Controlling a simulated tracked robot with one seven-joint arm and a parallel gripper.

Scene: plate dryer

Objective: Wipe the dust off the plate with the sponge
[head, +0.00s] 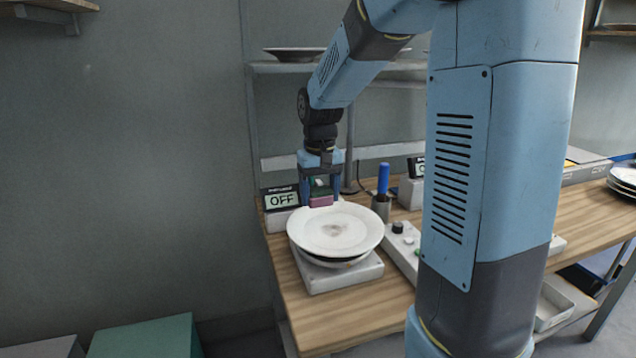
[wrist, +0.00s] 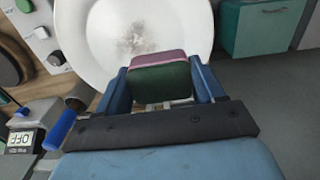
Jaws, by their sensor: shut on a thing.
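My gripper (head: 321,197) is shut on a sponge (head: 321,201) with a pink side and a dark green side. In the wrist view the sponge (wrist: 160,78) sits between the blue fingers of my gripper (wrist: 162,85), over the near edge of the plate. The white plate (head: 355,222) lies on a stack on a pale block on the table. A grey-brown dust patch marks the middle of the plate (wrist: 97,30). I cannot tell whether the sponge touches the plate.
A display reading OFF (head: 281,198) stands behind the plate, left of my gripper. A blue-handled tool in a holder (head: 382,181) stands to the right, near a control box with knobs (head: 401,238). The wooden table (head: 350,312) is clear in front. A shelf (head: 285,67) is behind.

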